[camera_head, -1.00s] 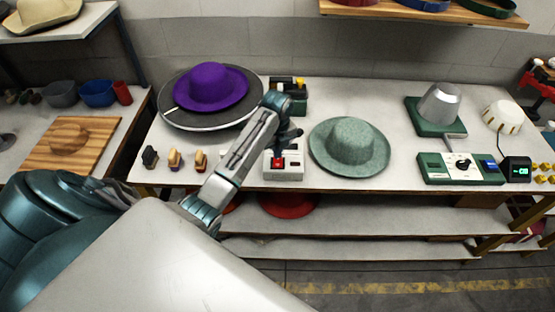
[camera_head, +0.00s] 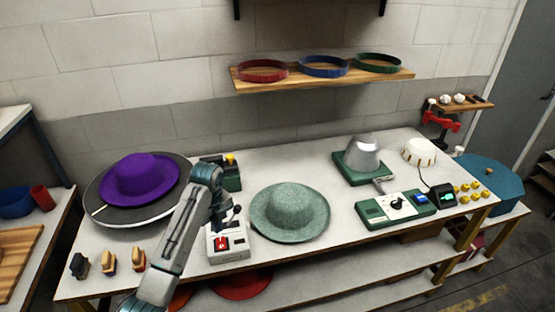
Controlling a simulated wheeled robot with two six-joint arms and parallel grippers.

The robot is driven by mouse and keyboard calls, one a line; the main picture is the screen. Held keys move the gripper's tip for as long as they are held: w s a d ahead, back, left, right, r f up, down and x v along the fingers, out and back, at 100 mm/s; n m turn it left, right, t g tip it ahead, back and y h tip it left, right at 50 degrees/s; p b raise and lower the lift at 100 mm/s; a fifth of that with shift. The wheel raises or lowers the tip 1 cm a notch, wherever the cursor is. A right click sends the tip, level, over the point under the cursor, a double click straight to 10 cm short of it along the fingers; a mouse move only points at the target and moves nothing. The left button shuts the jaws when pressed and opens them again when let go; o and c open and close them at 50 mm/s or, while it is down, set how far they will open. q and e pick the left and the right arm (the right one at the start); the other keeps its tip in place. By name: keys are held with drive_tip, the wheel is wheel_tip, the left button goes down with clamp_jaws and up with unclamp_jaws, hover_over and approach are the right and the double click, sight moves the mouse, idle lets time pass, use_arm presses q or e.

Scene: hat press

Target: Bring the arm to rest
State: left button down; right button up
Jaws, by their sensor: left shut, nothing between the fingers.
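My left arm rises from the lower edge and bends down at the wrist. My left gripper (camera_head: 221,216) is shut and empty, pointing down at a white control box (camera_head: 228,244) with a red switch (camera_head: 221,243). I cannot tell whether the fingertips touch the box. My right gripper is not in view.
A purple hat (camera_head: 141,179) sits on a dark round plate (camera_head: 113,214) at left. A grey-green hat (camera_head: 290,210) lies right of the box. Several brushes (camera_head: 109,263) stand at front left. A metal cone (camera_head: 363,151) and a green control panel (camera_head: 372,210) are at right.

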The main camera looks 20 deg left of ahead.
use_arm(q)
drive_tip(key=s+d+f+n, duration=0.4)
drive_tip(key=s+f+n, duration=0.15)
drive_tip(key=s, duration=0.35)
drive_tip(key=s+d+r+n+t, duration=0.1)
drive_tip(key=s+d+n+t, duration=0.15)
drive_tip(key=s+n, duration=0.75)
drive_tip(key=s+d+r+n+t, duration=0.1)
drive_tip(key=s+d+r+n, duration=0.15)
drive_tip(key=s+n, duration=0.75)
wheel_tip(320, 180, down, 38)
drive_tip(key=s+a+m+g+y+b, duration=0.1)
drive_tip(key=s+a+m+b, duration=0.15)
drive_tip(key=b, duration=0.55)
drive_tip(key=s+f+b, duration=0.3)
drive_tip(key=s+f, duration=0.6)
drive_tip(key=f, duration=0.4)
drive_tip(key=s+a+f+g+b, duration=0.1)
drive_tip(key=s+f+b, duration=0.2)
drive_tip(key=s+f, duration=0.7)
wheel_tip(320, 180, down, 3)
drive_tip(key=shift+f+b, duration=0.1)
drive_tip(key=shift+b, duration=0.2)
